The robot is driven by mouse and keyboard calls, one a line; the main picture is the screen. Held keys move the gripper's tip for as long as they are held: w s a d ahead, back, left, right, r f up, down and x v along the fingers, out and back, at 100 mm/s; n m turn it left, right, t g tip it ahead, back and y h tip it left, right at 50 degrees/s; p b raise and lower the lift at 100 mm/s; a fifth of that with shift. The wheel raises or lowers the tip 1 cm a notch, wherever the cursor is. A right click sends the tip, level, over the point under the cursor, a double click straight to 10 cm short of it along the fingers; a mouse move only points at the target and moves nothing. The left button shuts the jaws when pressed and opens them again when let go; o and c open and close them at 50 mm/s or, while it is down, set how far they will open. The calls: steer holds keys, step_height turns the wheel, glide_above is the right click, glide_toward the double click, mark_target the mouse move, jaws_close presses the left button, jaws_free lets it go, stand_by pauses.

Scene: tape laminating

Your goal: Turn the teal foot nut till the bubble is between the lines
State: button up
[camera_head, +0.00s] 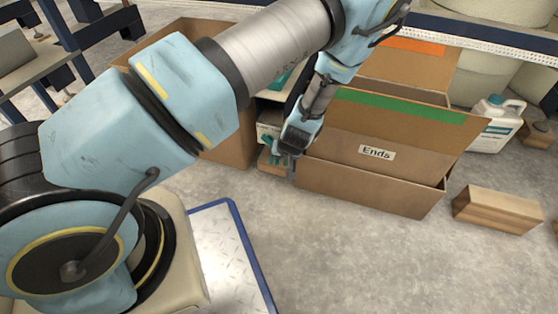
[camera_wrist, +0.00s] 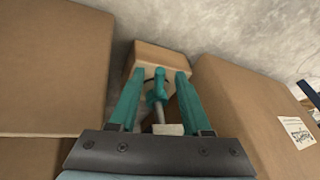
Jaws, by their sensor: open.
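In the wrist view the teal foot nut (camera_wrist: 157,86) shows between the two teal fingers of my gripper (camera_wrist: 156,80), with a grey threaded rod below it in the picture. A wooden block (camera_wrist: 158,55) lies just behind the nut. My gripper is open, with a finger on either side of the nut; I cannot tell whether either touches it. In the head view my gripper (camera_head: 291,168) points down beside the cardboard boxes, and the nut cannot be made out there. The bubble and its lines are not visible in either view.
A cardboard box labelled "Ends" (camera_head: 340,180) stands close to the right of my gripper, and another box (camera_head: 232,145) to the left. The gap between them is narrow. A wooden block (camera_head: 497,208) and a white jug (camera_head: 492,128) stand further right.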

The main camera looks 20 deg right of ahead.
steer(key=p+v, duration=0.4)
steer(key=v, duration=0.6)
steer(key=shift+r, duration=0.1)
steer(key=w+a+r+n+g+p, duration=0.1)
steer(key=w+a+r+g+p, duration=0.15)
steer(key=a+r, duration=0.6)
steer(key=w+a+r+n+g+p, duration=0.15)
steer(key=w+a+r, duration=0.3)
steer(key=r, duration=0.65)
steer(key=s+a+r+n+p, duration=0.1)
steer(key=s+a+r, duration=0.3)
steer(key=a+r, duration=1.35)
step_height(320, 180, up, 36)
steer(key=a+p, duration=0.1)
steer(key=p, duration=3.7)
steer(key=shift+s+a+t+h, duration=0.25)
steer(key=shift+s+t+h, duration=0.05)
steer(key=shift+s, duration=0.05)
